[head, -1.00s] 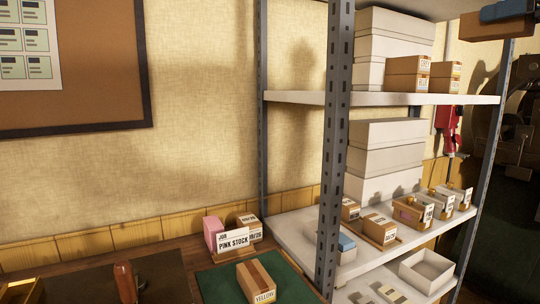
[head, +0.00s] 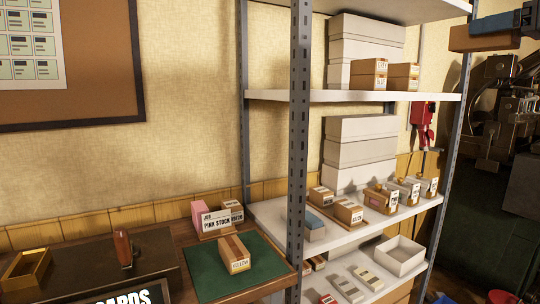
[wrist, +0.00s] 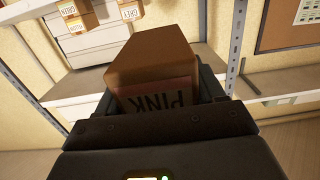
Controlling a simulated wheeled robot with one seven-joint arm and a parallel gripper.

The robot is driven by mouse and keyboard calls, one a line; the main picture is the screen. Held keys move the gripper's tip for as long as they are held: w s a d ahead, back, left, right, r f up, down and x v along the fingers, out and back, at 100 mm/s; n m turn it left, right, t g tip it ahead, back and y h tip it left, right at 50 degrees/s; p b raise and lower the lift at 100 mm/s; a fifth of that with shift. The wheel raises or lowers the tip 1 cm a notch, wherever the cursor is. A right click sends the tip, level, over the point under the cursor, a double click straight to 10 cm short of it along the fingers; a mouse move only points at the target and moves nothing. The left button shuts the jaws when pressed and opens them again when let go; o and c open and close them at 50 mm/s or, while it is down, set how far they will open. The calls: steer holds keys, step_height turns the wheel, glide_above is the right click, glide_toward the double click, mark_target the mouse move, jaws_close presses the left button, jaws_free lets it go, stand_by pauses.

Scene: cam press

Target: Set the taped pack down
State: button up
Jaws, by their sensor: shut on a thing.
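My gripper (head: 497,22) is at the top right of the head view, shut on a brown cardboard pack (head: 472,42). In the wrist view the pack (wrist: 150,55) sits between the dark jaws, with the word PINK upside down on its near face. The pack is held in the air, in front of the shelving. Its underside and any tape on it cannot be made out. Another brown pack (head: 234,250), labelled YELLOW and with a paler strip along its top, lies on the green mat (head: 205,275).
The shelf rack (head: 298,150) has a perforated post in front. Its middle shelf (head: 340,238) holds several small labelled boxes, and a white open tray (head: 400,255) stands below. A PINK STOCK card (head: 216,221) stands behind the mat. The mat has free room around the yellow pack.

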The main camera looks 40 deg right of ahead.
steer(key=w+d+f+n+y, duration=0.1)
steer(key=w+d+f, duration=0.1)
steer(key=f, duration=0.9)
steer(key=w+d+f+y, duration=0.1)
steer(key=w+d+f, duration=0.15)
steer(key=f, duration=0.95)
steer(key=w+a+f, duration=0.2)
steer(key=a+f, duration=0.1)
steer(key=f, duration=0.5)
steer(key=w+a+f, duration=0.2)
steer(key=f, duration=0.6)
steer(key=w+a+f, duration=0.3)
steer(key=f, duration=0.4)
steer(key=w+a+f+n+y, duration=0.1)
steer(key=w+a+f, duration=0.2)
steer(key=a+f, duration=1.05)
steer(key=w+a+f, duration=0.4)
steer(key=a+f, duration=0.7)
steer(key=a, duration=0.6)
steer(key=a+f+y, duration=0.1)
steer(key=a+f, duration=0.2)
steer(key=a, duration=1.1)
steer(key=shift+w+a+n, duration=0.15)
steer(key=shift+w+n, duration=0.25)
steer(key=shift+d, duration=0.2)
